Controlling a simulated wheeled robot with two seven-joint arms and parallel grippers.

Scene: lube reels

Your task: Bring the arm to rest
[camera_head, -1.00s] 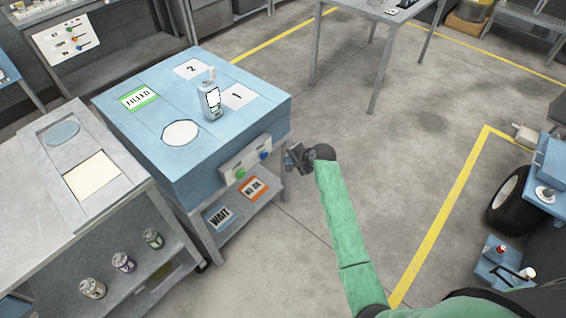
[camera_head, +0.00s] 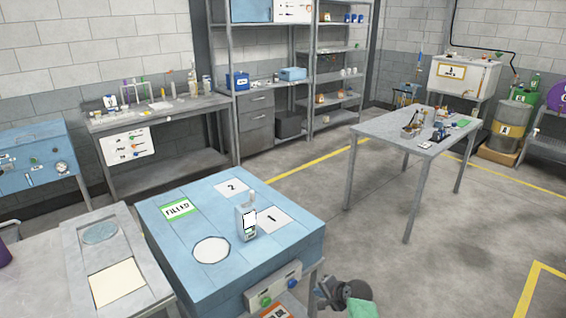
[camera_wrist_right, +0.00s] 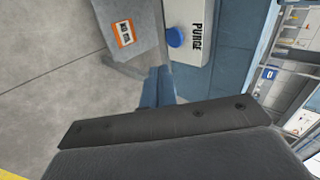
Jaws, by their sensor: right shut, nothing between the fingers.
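My right gripper (camera_head: 322,291) is at the bottom of the head view, just right of the blue workbench (camera_head: 180,243) and its front control panel. It is shut and empty, apart from the bench. A green part of my right arm shows below it at the picture's edge. In the right wrist view the bench's panel (camera_wrist_right: 188,28) with the word PURGE and a blue button is ahead, with an orange-edged label (camera_wrist_right: 124,33) to its left. My left arm and gripper are not in view.
A grey side table (camera_head: 75,265) adjoins on the left. A metal table (camera_head: 385,128) with small items stands back right. Open floor (camera_head: 440,265) lies right of my gripper.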

